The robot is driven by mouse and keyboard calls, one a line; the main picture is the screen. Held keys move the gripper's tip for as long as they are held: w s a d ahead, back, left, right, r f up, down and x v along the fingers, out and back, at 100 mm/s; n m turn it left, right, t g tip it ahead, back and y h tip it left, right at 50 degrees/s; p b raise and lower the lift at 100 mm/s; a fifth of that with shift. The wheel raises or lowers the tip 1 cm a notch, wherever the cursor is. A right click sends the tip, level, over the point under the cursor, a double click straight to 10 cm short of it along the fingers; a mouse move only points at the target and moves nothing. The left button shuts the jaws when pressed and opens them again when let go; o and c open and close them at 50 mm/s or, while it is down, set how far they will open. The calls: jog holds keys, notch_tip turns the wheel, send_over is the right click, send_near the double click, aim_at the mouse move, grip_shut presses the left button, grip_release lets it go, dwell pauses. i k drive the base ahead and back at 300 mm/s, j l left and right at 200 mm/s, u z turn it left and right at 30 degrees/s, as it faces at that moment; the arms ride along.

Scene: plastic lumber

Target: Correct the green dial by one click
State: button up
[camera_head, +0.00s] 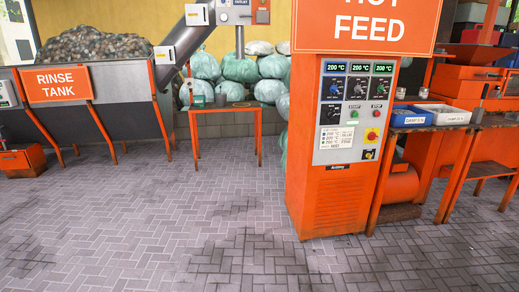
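An orange control cabinet (330,208) stands right of centre. Its light grey panel (348,128) faces me. The green dial (380,89) looks to be the right one of three small dials in a row below the displays. Its pointer is too small to read. The display (382,68) above it shows 200 °C in green, as do the left display (335,68) and the middle display (359,68). A blue dial (333,89) sits at the left of the row. My gripper is not in view, and nothing covers the panel.
Below the dials are a black switch (330,112), small buttons and a red emergency button (371,135). A table with a blue tray (411,119) and a white tray (443,115) adjoins on the right. An orange-legged table (225,109) stands behind left. The paved floor (200,220) in front is clear.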

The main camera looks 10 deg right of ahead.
aim_at(381, 89)
jog(key=i+j+z, duration=0.1)
jog(key=i+z, duration=0.2)
jog(key=i, duration=0.25)
jog(key=i+j+z, duration=0.3)
jog(key=i, duration=0.25)
jog(key=i+j+z, duration=0.3)
jog(key=i, duration=0.2)
jog(key=i+j+z, duration=0.1)
jog(key=z, duration=1.35)
jog(key=i+j, duration=0.05)
jog(key=j, duration=0.05)
